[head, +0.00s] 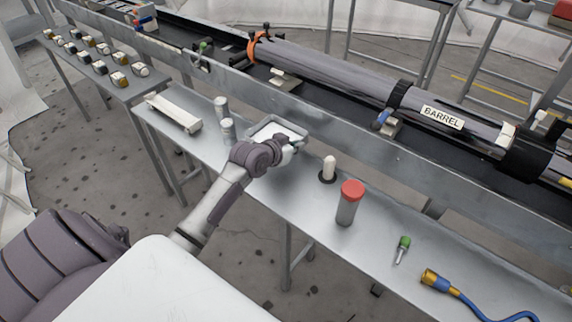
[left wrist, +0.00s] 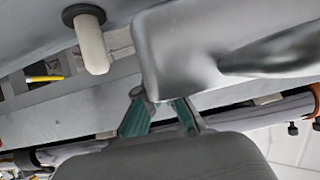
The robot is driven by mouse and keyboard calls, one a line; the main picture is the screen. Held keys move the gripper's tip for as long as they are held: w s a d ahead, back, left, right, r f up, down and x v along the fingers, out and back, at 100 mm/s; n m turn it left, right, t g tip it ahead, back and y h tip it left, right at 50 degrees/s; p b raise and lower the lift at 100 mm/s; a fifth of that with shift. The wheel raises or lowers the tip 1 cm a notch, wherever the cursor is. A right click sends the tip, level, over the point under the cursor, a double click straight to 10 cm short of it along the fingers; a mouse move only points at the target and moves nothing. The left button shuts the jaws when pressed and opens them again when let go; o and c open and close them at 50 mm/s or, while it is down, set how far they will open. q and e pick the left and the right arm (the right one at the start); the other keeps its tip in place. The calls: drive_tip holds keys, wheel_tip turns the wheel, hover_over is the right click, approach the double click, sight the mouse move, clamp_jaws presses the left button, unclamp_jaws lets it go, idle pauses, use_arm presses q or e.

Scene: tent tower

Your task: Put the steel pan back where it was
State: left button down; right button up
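The steel pan (head: 285,124) is a shallow rectangular metal tray at the back edge of the bench in the head view. My left gripper (head: 293,143) is at its near right side and overlaps it in the picture. In the left wrist view the pan (left wrist: 180,55) fills the upper right, shiny and smooth. The two teal fingers of my left gripper (left wrist: 160,103) stand apart with their tips at the pan's edge. Whether they clasp its wall cannot be made out, nor whether the pan rests on the bench. My right gripper is not in view.
The metal bench (head: 285,195) also bears a white peg on a black base (head: 328,170), a red-capped grey cylinder (head: 348,203), two grey cans (head: 228,130) and a pale channel piece (head: 173,113). The long barrel (head: 335,72) runs behind. Bare bench lies around the peg.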

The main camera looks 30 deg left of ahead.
sight(295, 174)
use_arm(q)
wheel_tip(295, 174, down, 4)
drive_tip(key=shift+r, duration=0.1)
wheel_tip(295, 174, down, 4)
drive_tip(key=shift+f+b, duration=0.1)
drive_tip(key=shift+b, duration=0.25)
drive_tip(key=c, duration=1.8)
unclamp_jaws()
drive_tip(key=shift+f, duration=0.1)
drive_tip(key=shift+c, duration=0.2)
drive_tip(key=o, duration=0.5)
drive_tip(key=shift+s+d, duration=0.1)
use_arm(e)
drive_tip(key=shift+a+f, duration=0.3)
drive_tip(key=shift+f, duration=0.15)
use_arm(q)
drive_tip(key=p+v, duration=0.1)
drive_tip(key=v, duration=1.1)
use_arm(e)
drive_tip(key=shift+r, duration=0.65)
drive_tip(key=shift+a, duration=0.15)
